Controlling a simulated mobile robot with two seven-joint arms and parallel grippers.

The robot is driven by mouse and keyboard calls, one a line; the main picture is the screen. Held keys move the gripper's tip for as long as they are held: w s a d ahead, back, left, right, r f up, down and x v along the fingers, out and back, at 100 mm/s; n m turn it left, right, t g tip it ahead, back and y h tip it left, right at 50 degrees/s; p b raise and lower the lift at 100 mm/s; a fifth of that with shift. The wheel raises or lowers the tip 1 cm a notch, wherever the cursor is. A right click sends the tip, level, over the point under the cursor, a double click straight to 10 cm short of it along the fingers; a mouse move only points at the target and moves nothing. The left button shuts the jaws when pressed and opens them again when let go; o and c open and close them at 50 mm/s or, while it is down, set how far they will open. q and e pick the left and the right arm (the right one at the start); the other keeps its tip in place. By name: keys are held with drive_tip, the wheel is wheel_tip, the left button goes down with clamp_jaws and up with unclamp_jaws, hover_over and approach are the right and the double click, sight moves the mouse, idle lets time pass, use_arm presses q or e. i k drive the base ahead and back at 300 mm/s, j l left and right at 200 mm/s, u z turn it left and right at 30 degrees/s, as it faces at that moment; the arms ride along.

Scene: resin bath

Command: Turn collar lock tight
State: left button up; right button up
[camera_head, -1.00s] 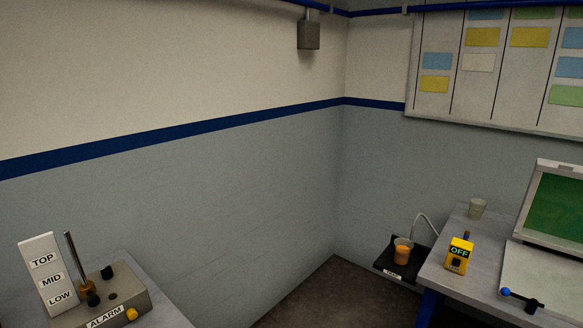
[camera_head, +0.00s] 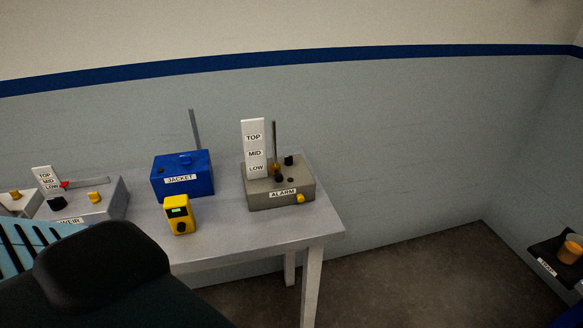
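A grey box labelled ALARM (camera_head: 255,197) stands on the right part of the grey table. A thin upright rod (camera_head: 274,145) rises from it beside a white board (camera_head: 252,148) marked TOP, MID and LOW. A small brass-coloured collar (camera_head: 274,167) sits low on the rod, near the LOW mark. A dark knob (camera_head: 278,178) shows at the collar; how tight it is cannot be seen. Neither of my grippers is in view, and nothing touches the ALARM box.
A blue box labelled JACKET (camera_head: 182,174) and a yellow handheld unit (camera_head: 180,215) stand left of it. A box labelled WEIR (camera_head: 100,205) is farther left. A large dark rounded shape covers the lower left. Open floor (camera_head: 400,275) lies right of the table (camera_head: 318,222).

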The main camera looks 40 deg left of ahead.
sight(288, 159)
drive_tip(key=u, duration=1.25)
